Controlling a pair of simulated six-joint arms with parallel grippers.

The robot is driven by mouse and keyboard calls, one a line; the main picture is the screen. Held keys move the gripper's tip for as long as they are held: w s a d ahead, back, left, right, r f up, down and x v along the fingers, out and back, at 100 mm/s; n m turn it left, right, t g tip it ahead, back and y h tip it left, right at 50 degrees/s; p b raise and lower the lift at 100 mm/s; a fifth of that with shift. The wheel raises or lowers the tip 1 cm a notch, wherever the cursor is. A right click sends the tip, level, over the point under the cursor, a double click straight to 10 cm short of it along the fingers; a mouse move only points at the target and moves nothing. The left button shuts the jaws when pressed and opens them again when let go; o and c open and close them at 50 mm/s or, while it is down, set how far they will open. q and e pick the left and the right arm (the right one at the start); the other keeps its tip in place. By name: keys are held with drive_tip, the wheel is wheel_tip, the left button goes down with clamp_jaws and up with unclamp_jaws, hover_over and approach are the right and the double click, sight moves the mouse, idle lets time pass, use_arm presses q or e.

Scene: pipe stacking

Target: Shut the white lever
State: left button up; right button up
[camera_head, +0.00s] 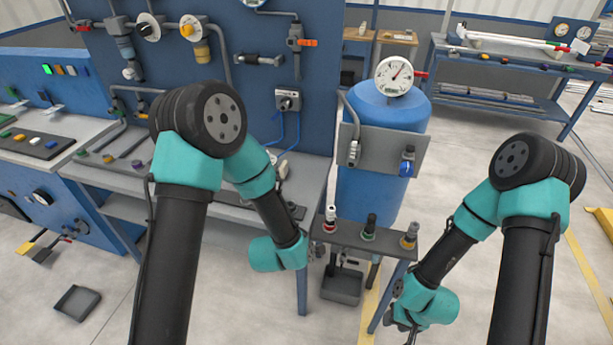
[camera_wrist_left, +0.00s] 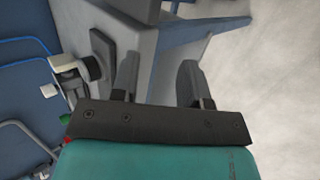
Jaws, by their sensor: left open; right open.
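A fitting with a white upper part and a red ring (camera_head: 331,218) stands at the left end of the small shelf (camera_head: 345,238) before the blue tank. I cannot tell whether this is the white lever. The left wrist view shows a white handle-like piece (camera_wrist_left: 66,61) on a grey fitting, left of the fingers; I cannot match it surely to the head view. My left gripper (camera_wrist_left: 160,85) is open and empty, its fingers apart from that piece. In the head view its fingers are mostly hidden by my arm. My right gripper (camera_head: 400,328) is open, low and right of the shelf.
A blue tank (camera_head: 378,125) with a gauge (camera_head: 395,76) stands behind the shelf. A grey workbench (camera_head: 120,160) and a blue wall panel (camera_head: 260,90) with valves lie left and behind.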

use_arm(q)
drive_tip(key=s+a+f+m+g, duration=0.7)
drive_tip(key=s+a+f+m, duration=0.5)
drive_tip(key=s, duration=0.4)
drive_tip(key=a+m, duration=0.1)
drive_tip(key=a, duration=0.1)
drive_tip(key=shift+s+a+m+g, duration=0.3)
drive_tip(key=shift+s+a+g, duration=0.05)
drive_tip(key=shift+g, duration=0.05)
